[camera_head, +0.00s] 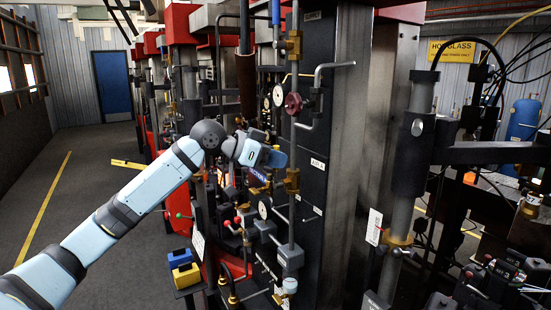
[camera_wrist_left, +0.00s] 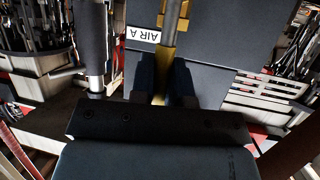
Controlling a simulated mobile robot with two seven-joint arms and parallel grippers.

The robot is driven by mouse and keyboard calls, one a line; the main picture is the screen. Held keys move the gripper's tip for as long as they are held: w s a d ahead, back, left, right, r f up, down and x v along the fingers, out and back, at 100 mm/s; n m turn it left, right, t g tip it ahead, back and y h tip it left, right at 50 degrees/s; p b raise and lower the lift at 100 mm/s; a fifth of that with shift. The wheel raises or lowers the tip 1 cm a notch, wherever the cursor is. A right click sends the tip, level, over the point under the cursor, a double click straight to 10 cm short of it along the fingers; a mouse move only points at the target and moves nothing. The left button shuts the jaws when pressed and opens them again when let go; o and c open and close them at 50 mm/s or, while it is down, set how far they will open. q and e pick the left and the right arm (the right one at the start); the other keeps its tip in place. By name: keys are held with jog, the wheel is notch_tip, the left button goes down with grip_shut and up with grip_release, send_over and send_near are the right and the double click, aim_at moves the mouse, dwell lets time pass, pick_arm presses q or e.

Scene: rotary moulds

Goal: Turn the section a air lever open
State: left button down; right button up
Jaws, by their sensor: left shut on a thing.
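The section a air lever (camera_wrist_left: 161,88) shows in the left wrist view as a narrow yellow-brass piece below a grey vertical pipe, beside a white label reading AIR A (camera_wrist_left: 143,35). My left gripper (camera_wrist_left: 162,80) has its two dark fingers on either side of it, shut on it. My right gripper is not in view.
A vertical pipe with brass fittings (camera_head: 292,181) and a red handwheel (camera_head: 293,103) stand close to the gripper. Gauges and small valves crowd below. Yellow and blue boxes (camera_head: 186,275) sit lower left. The floor aisle (camera_head: 80,190) at left is clear.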

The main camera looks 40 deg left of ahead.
pick_arm(q)
jog(key=c, duration=1.1)
grip_release()
jog(key=shift+b+v, duration=2.5)
jog(key=shift+v, duration=4.45)
jog(key=shift+f, duration=0.1)
